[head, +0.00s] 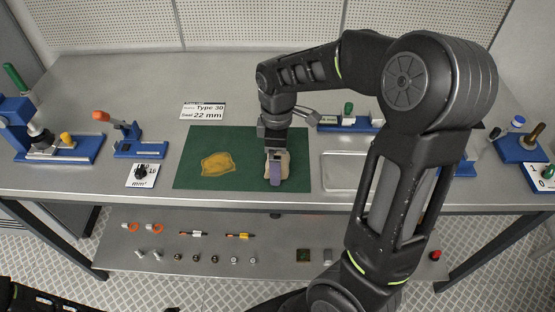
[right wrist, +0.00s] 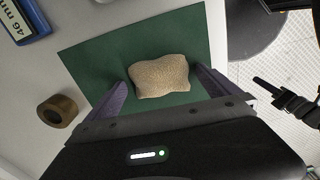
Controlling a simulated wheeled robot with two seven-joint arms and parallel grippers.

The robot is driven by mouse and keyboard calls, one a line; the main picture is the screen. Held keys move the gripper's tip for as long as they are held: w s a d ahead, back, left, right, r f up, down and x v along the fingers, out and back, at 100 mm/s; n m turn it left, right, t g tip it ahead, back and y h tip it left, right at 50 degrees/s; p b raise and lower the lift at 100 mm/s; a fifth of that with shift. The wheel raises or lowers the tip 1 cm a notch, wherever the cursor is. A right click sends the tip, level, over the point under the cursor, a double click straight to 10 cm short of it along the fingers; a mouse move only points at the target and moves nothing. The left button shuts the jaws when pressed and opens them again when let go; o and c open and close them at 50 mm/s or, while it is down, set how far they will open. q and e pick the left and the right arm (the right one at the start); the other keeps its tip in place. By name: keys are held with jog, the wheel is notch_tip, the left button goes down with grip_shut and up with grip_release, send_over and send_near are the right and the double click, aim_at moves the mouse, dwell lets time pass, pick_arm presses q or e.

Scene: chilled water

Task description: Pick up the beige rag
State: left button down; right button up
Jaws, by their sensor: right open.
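The beige rag (right wrist: 161,76) lies crumpled on the green mat (right wrist: 90,59), between the purple fingers of my right gripper (right wrist: 160,91) as seen in the right wrist view. In the head view the rag (head: 285,164) is mostly hidden behind my right gripper (head: 275,179), near the mat's right side. The right gripper is open, pointing down over the rag, with one finger on each side. Whether the fingers touch the rag cannot be told.
A yellow cloth (head: 217,164) lies on the mat's left half. Blue-based fixtures (head: 140,149) stand at the left, back and right of the grey table. A brown ring (right wrist: 57,111) stands off the mat. A lower shelf (head: 200,271) holds several small parts.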

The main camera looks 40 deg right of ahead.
jog(key=shift+c, duration=0.2)
dwell(0.4)
jog(key=c, duration=1.3)
jog(key=shift+o, duration=0.2)
notch_tip(320, 180, up, 10)
jog(key=shift+b, duration=0.35)
